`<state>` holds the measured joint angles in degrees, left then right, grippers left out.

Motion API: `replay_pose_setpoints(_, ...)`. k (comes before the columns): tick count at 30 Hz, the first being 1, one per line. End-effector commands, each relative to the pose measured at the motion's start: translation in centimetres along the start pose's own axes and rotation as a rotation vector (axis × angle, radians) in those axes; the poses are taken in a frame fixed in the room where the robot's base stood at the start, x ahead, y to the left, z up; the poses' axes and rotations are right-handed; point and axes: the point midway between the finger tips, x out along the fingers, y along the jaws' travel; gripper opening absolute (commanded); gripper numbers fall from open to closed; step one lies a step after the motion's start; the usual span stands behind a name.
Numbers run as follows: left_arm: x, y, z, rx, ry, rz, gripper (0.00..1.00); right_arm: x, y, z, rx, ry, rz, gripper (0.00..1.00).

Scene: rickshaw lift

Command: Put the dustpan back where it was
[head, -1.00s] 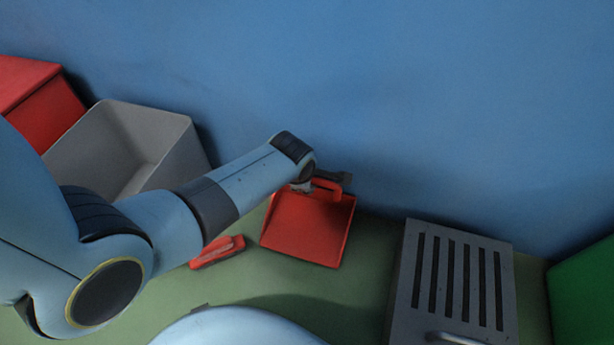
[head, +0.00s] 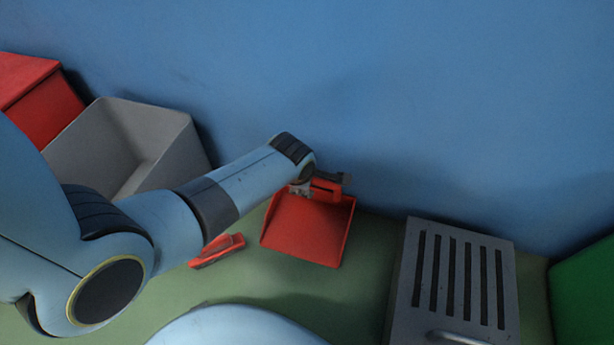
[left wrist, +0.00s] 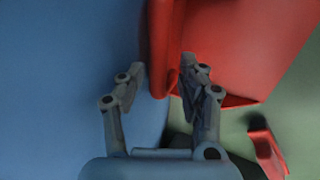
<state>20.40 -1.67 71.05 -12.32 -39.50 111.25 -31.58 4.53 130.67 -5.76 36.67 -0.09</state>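The red dustpan (head: 305,230) stands on the green floor near the blue wall, its handle up at the wall side. In the left wrist view the dustpan's handle (left wrist: 162,45) lies between the fingers of my left gripper (left wrist: 162,85), with its pan (left wrist: 245,45) at the right. The fingers are spread around the handle, with a narrow gap at the left finger. In the head view my left gripper (head: 325,182) is at the handle and partly hides it. A red brush (head: 217,251) lies left of the dustpan, partly behind my arm. My right gripper is out of view.
A grey open bin (head: 125,150) and a red box (head: 40,95) stand at the left by the wall. A grey slatted box (head: 455,275) stands right of the dustpan. A green object (head: 585,290) is at the right edge.

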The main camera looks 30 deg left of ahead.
Motion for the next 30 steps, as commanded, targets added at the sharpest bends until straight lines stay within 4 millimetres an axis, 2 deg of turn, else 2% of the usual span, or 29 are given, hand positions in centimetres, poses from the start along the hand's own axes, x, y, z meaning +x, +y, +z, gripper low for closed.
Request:
replay_pose_setpoints(10, -0.1, 0.3, 0.0, 0.0, -0.001, 0.006, 0.45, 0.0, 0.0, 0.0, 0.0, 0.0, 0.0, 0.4)
replay_pose_setpoints(14, -0.7, 0.2, 0.1, 0.0, -0.001, 0.006, 0.45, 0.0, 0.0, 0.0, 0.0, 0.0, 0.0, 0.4)
replay_pose_setpoints(17, -2.0, 0.2, 0.1, -0.001, -0.002, 0.007, 0.45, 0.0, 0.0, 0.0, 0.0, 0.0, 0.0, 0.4)
replay_pose_setpoints(30, -10.4, 0.1, 0.1, -0.001, -0.002, 0.004, 0.45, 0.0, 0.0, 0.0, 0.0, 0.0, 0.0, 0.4)
